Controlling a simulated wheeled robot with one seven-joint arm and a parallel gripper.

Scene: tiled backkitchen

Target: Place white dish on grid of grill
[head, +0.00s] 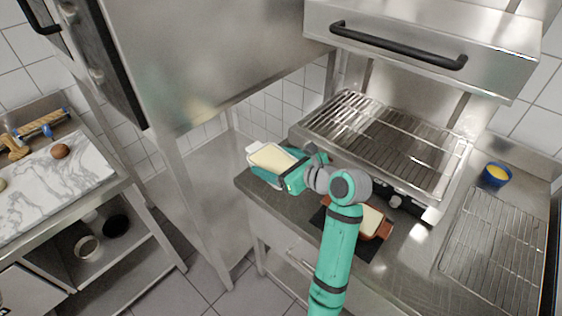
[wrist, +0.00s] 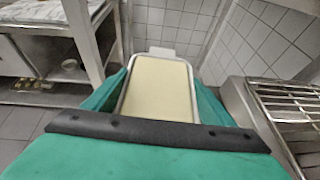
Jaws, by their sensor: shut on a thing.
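The white dish (head: 266,158) is a small rectangular dish with pale yellow contents and a tab handle at its far end. My gripper (head: 285,173) is shut on it and holds it out to the left of the grill, around the counter's left edge. The dish also shows in the wrist view (wrist: 158,88), between my two green fingers. The grill has a metal grid (head: 375,135) under a raised hood, to the right of the dish. The grid looks empty. Its edge also shows at the right of the wrist view (wrist: 290,105).
A brown dish (head: 384,230) with pale contents sits on a dark mat on the counter, partly behind my arm. A wire rack (head: 495,240) and a blue cup (head: 495,174) are at the right. The grill hood (head: 430,40) with a black handle overhangs the grid. A steel cabinet (head: 210,60) stands behind at the left.

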